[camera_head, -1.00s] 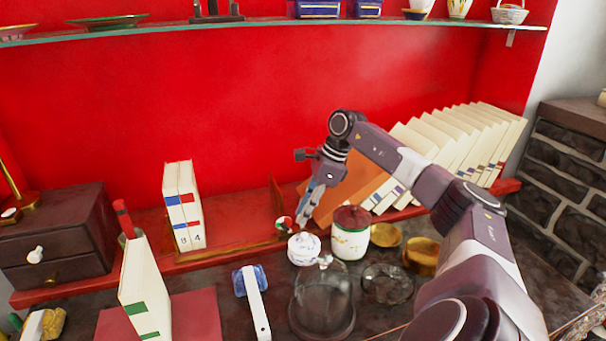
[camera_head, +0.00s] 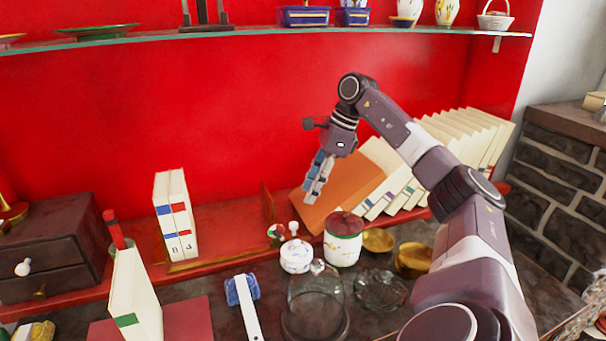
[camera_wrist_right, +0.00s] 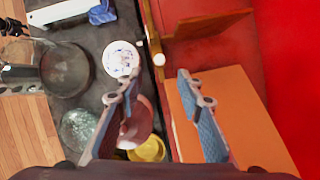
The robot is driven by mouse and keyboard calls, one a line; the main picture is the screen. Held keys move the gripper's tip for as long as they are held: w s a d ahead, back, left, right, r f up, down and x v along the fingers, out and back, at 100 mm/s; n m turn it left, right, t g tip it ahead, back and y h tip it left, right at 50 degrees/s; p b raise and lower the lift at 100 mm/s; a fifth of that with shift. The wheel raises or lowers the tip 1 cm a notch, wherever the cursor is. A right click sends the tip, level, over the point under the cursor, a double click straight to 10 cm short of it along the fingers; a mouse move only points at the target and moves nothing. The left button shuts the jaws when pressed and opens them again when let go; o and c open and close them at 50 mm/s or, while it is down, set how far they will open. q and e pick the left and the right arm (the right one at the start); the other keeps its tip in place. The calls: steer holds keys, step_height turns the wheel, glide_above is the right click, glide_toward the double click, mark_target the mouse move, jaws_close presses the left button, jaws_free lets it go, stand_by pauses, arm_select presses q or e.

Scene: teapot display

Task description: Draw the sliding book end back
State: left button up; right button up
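The sliding book end is a thin reddish-brown upright plate (camera_head: 267,203) on the red shelf; in the right wrist view it shows near the top (camera_wrist_right: 210,24). Two white volumes (camera_head: 175,215) stand to its left, apart from it. An orange book (camera_head: 345,190) leads a leaning row of books to its right. My right gripper (camera_head: 316,190) is over the orange book's left part in the head view, right of the book end. In the right wrist view my right gripper (camera_wrist_right: 157,88) has its fingers apart, empty, with the book end beyond the tips. My left gripper is not in view.
A lidded jar (camera_head: 343,240), a white sugar bowl (camera_head: 297,256), a glass dome (camera_head: 315,308) and brass dishes (camera_head: 412,260) stand in front of the shelf. A glass shelf (camera_head: 250,35) runs above. The shelf between the volumes and book end is clear.

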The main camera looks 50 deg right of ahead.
steer(key=shift+v, duration=0.9)
